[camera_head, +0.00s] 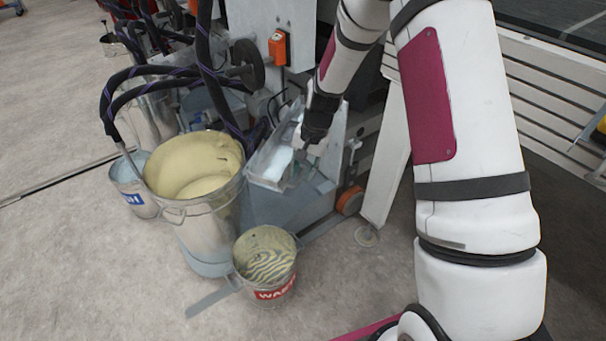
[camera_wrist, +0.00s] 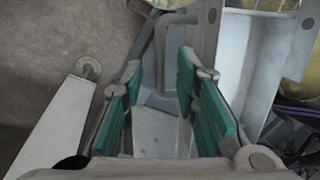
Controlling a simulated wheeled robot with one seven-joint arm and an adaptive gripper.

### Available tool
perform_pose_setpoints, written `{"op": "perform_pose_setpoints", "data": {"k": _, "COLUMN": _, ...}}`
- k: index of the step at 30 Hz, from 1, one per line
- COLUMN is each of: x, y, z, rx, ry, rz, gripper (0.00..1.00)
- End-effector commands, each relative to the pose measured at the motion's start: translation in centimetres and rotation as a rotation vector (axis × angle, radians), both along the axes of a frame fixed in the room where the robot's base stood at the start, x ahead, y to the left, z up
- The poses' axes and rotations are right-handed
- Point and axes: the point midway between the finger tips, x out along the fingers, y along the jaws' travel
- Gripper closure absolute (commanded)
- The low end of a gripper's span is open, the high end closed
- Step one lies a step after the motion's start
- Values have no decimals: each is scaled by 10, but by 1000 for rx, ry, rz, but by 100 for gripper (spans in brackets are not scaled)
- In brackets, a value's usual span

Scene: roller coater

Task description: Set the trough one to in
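The trough (camera_head: 270,163) is a narrow grey tray with whitish contents, on the machine behind the large bucket. In the wrist view the trough (camera_wrist: 233,55) lies to the right of my fingers. A bent grey bar handle (camera_wrist: 161,45) stands beside the trough's near end, in line with the gap between my fingertips; I cannot tell how it joins the trough. My gripper (camera_head: 316,138) is dark and points down at the trough's right end. In the wrist view my gripper (camera_wrist: 160,72) has its teal-padded fingers apart with nothing clamped between them.
A large metal bucket (camera_head: 215,222) of cream-coloured coating stands left of the trough. A smaller bucket with a red label (camera_head: 275,294) stands in front, and a blue-labelled one (camera_head: 133,197) at left. Dark hoses (camera_head: 205,60) hang above.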

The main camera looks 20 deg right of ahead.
Motion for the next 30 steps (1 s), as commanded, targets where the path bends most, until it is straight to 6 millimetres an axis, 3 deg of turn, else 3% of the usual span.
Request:
{"op": "perform_pose_setpoints", "data": {"k": 12, "x": 1, "y": 1, "z": -7, "rx": 0, "ry": 0, "rz": 0, "gripper": 72}}
{"op": "perform_pose_setpoints", "data": {"k": 16, "x": 1, "y": 1, "z": -7, "rx": 0, "ry": 0, "rz": 0, "gripper": 100}}
{"op": "perform_pose_setpoints", "data": {"k": 30, "x": 4, "y": 7, "z": -7, "rx": -1, "ry": -1, "rz": -16, "gripper": 100}}
